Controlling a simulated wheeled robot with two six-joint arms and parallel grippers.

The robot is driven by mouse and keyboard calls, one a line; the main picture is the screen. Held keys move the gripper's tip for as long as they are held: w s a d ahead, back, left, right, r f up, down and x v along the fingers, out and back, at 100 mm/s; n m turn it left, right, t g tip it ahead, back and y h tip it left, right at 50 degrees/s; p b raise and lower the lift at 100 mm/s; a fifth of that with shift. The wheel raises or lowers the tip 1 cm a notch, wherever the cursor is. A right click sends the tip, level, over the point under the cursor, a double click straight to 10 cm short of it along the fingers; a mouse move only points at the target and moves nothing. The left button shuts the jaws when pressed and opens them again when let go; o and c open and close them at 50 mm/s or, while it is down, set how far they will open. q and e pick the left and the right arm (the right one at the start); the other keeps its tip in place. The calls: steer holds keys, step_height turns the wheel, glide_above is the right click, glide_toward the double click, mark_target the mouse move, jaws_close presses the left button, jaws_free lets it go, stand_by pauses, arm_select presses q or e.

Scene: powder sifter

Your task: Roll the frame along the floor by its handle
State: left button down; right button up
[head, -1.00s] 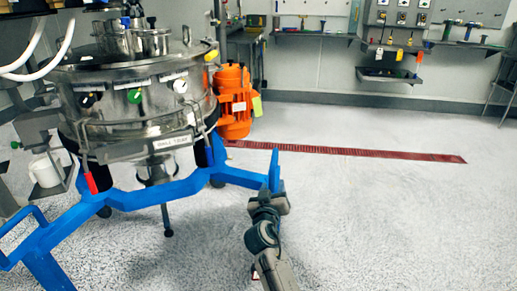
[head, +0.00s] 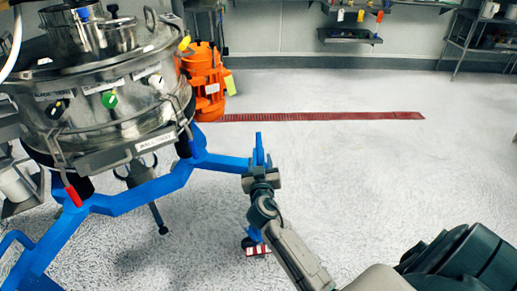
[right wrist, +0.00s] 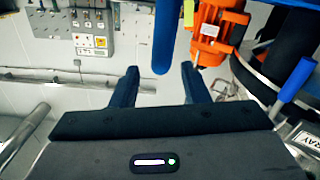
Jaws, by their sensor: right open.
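The blue wheeled frame (head: 150,187) carries a steel powder sifter (head: 105,105) at the left of the head view. Its blue upright handle (head: 258,150) stands at the end of the frame's right arm. My right gripper (head: 260,170) is at this handle and partly covers its lower part. In the right wrist view the right gripper (right wrist: 158,80) is open, and the blue handle (right wrist: 165,40) shows between and beyond its two fingertips. Contact cannot be told. My left gripper is not in view.
An orange motor (head: 205,82) sits beside the sifter. A red floor drain (head: 320,116) runs behind the frame. A shelf rack (head: 478,40) stands at the back right. The floor at centre right is clear.

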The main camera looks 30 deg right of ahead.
mark_target(259, 150)
steer(key=x, duration=0.4)
steer(key=shift+w+d+r, duration=0.1)
steer(key=shift+w+d, duration=0.05)
steer(key=shift+w, duration=0.15)
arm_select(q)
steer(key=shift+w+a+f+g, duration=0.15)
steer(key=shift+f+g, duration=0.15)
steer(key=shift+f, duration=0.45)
arm_select(e)
steer(key=shift+w+d, duration=0.4)
steer(key=shift+w, duration=0.2)
jaws_close()
